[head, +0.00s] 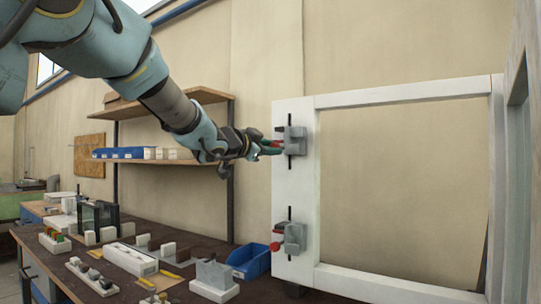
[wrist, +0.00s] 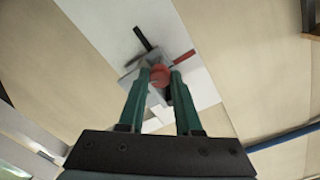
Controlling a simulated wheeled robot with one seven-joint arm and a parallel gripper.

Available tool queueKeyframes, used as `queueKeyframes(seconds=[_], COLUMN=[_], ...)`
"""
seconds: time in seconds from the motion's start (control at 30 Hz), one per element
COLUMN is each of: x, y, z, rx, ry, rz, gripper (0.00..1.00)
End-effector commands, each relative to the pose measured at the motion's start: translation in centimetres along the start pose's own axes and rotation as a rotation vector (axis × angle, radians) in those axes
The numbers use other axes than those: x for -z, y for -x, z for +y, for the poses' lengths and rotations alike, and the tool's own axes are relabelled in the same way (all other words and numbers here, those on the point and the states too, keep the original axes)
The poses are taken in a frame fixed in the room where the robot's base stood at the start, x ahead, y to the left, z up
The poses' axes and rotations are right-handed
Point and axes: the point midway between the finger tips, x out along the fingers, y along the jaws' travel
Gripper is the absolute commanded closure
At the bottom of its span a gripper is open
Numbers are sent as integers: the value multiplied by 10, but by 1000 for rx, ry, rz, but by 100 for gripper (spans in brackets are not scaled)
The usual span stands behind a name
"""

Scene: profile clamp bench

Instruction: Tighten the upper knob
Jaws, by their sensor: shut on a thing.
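The upper clamp (head: 291,141) is a grey block on a dark vertical bar, fixed to the left post of the white frame (head: 283,180). In the wrist view the red upper knob (wrist: 160,74) sits between the green fingertips of my gripper (wrist: 158,82). The gripper is shut on it, and in the head view my gripper (head: 262,148) reaches the clamp from the left and hides most of the knob. A red lever (wrist: 184,57) shows beside the clamp in the wrist view. The lower clamp (head: 290,238) has its own red knob (head: 275,246), which my gripper is well away from.
A dark bench (head: 190,262) below my arm holds several white blocks and fixtures. A blue bin (head: 250,261) stands near the frame's foot. A wooden shelf (head: 170,162) with blue and white boxes is behind my arm. The frame's opening is empty.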

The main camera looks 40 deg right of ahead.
Motion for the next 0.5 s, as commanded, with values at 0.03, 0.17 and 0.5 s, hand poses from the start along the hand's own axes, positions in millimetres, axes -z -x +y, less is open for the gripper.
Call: queueKeyframes(seconds=[0.03, 0.17, 0.5], x=[-2, -1, 0], y=[0, 0, 0], z=[1, 0, 0], rx=[2, 1, 0], ry=[-34, -111, -219], rz=[0, -3, -7], gripper=[100, 100, 100])
